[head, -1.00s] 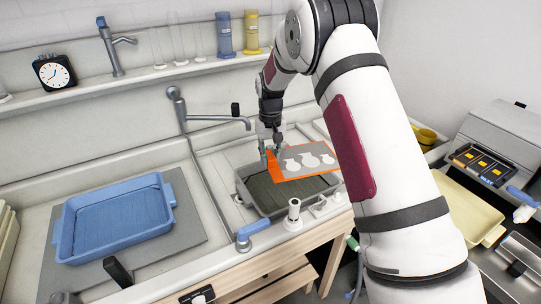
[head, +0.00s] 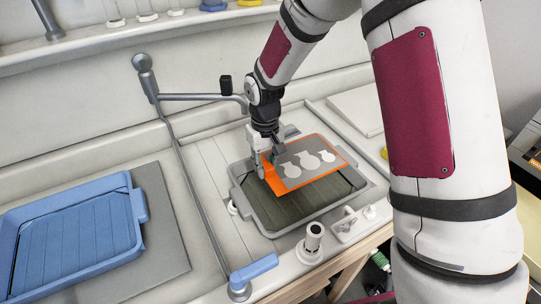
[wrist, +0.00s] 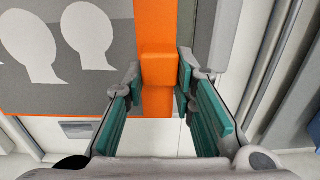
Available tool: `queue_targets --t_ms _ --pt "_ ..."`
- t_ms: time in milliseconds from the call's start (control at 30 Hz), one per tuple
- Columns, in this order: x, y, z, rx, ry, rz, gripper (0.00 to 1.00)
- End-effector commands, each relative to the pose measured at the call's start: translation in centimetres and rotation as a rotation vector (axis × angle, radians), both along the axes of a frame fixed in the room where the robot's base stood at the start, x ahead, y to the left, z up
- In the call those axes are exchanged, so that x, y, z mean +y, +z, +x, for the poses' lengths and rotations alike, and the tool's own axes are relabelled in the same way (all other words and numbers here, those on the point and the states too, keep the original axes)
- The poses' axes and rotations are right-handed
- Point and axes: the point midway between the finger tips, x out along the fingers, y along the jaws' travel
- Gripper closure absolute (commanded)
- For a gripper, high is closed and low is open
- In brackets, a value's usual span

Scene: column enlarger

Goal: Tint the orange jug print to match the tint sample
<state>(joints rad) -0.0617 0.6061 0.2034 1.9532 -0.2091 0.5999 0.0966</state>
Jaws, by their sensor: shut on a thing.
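The orange jug print (head: 311,161) is a grey sheet with pale jug shapes and an orange border. My gripper (head: 267,168) is shut on its left orange edge and holds it tilted above a grey tray (head: 255,206). In the wrist view, the orange tab (wrist: 158,75) of the print sits between the teal-padded fingers of my gripper (wrist: 158,82). The grey tray has a dark ribbed floor, partly hidden by the print. I cannot identify a tint sample in these views.
A blue tray (head: 70,240) lies on a grey mat (head: 165,225) at the left. A grey tap (head: 200,97) reaches over the sink behind. A blue-handled valve (head: 253,271) and a white post (head: 312,240) stand along the front rim of the counter.

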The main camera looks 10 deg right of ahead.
Motion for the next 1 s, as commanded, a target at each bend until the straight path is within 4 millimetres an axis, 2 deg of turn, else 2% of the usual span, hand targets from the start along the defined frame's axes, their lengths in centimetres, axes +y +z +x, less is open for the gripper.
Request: queue_targets --t_ms 1000 --pt "0.0 -8.5 0.1 0.002 -0.001 -0.001 1.00"
